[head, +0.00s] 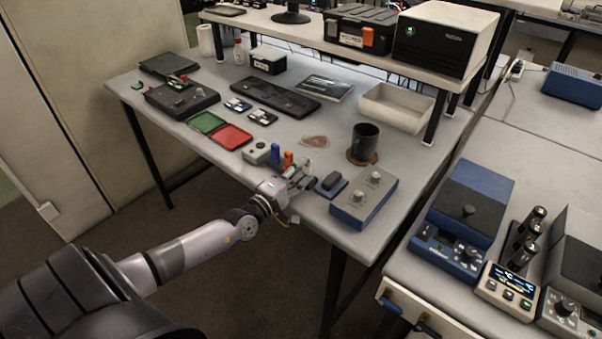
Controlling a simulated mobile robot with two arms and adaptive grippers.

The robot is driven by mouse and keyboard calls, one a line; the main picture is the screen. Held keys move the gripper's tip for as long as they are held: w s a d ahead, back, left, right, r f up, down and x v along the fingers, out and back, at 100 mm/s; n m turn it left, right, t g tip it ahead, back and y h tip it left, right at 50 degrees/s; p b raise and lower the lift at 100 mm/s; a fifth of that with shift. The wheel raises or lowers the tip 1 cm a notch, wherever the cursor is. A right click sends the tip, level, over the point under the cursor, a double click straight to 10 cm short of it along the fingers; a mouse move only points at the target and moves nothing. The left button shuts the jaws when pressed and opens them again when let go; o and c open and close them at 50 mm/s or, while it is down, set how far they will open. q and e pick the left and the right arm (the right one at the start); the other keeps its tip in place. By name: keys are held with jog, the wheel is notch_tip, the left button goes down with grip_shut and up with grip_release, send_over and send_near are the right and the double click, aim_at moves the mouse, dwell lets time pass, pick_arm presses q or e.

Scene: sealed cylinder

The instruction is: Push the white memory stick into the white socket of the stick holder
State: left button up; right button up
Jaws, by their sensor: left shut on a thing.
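My left gripper (300,180) reaches in from the lower left to the front edge of the grey table. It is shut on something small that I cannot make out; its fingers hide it. The stick holder (258,153) is a small grey block just beyond and left of the gripper. A blue stick (275,154) and an orange stick (288,159) stand upright beside each other there. The white memory stick and the white socket cannot be told apart at this size. My right gripper is not in view.
A dark block on a blue base (331,184) and a grey control box with knobs (364,199) stand right of the gripper. A black mug (365,141) is behind them. Green and red trays (230,136) lie left. A raised shelf spans the back.

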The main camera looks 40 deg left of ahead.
pick_arm(q)
jog(key=shift+s+d+f+g, duration=0.1)
jog(key=shift+s+f+g, duration=0.1)
jog(key=shift+f, duration=0.45)
jog(key=shift+s+d+f+g, duration=0.1)
jog(key=shift+s+f, duration=0.05)
jog(key=shift+f, duration=0.45)
jog(key=o, duration=0.9)
jog(key=shift+w, duration=0.1)
jog(key=s, duration=0.2)
jog(key=s+r, duration=0.1)
jog(key=s, duration=0.2)
jog(key=s+a, duration=0.1)
jog(key=s, duration=0.1)
jog(key=shift+s+r, duration=0.2)
jog(key=shift+r, duration=0.2)
jog(key=shift+r, duration=0.15)
